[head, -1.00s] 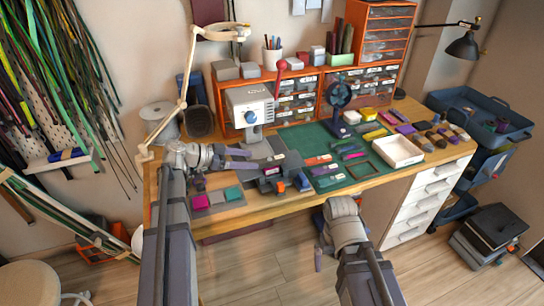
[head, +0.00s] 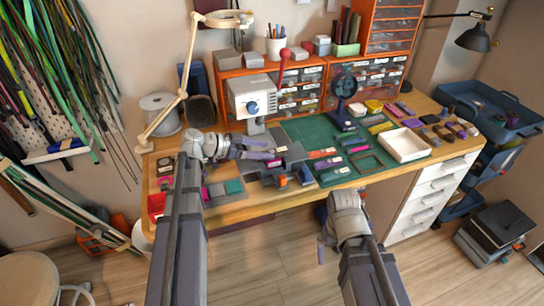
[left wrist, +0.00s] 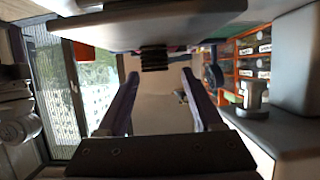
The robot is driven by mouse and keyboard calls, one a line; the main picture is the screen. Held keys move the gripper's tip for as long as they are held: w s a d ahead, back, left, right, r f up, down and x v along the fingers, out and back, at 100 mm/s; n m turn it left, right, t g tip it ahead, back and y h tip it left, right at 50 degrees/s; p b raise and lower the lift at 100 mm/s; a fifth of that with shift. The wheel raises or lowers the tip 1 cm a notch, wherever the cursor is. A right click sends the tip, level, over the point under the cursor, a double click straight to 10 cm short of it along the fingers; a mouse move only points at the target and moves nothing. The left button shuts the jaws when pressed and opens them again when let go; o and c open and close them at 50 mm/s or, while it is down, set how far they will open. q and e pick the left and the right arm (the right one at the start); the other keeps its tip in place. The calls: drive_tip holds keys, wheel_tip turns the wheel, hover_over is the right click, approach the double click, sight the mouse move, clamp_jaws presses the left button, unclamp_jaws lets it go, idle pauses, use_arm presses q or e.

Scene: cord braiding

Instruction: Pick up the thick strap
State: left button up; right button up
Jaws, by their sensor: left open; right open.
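I cannot tell which item is the thick strap. Many cords and straps (head: 45,75) in green, black and red hang on the wall at the left. More green and pale strips (head: 65,208) lie slanted on a rack below them. My left gripper (head: 272,150) is open and empty above the workbench, in front of the white machine (head: 252,97) and far to the right of the hanging straps. Its open fingers also show in the left wrist view (left wrist: 161,82), with nothing between them. My right gripper (head: 321,250) is open and empty in front of the bench edge.
The wooden workbench (head: 245,210) carries a green mat (head: 300,130), small coloured pieces and a white tray (head: 404,146). A jointed lamp arm (head: 185,75) rises at its left. Blue bins (head: 490,110) stand at the right. The floor in front is mostly clear.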

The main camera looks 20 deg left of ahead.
sight(272, 151)
use_arm(q)
drive_tip(key=b+x, duration=0.1)
drive_tip(key=x, duration=0.2)
drive_tip(key=shift+d+f, duration=0.3)
drive_tip(key=shift+c, duration=0.3)
clamp_jaws()
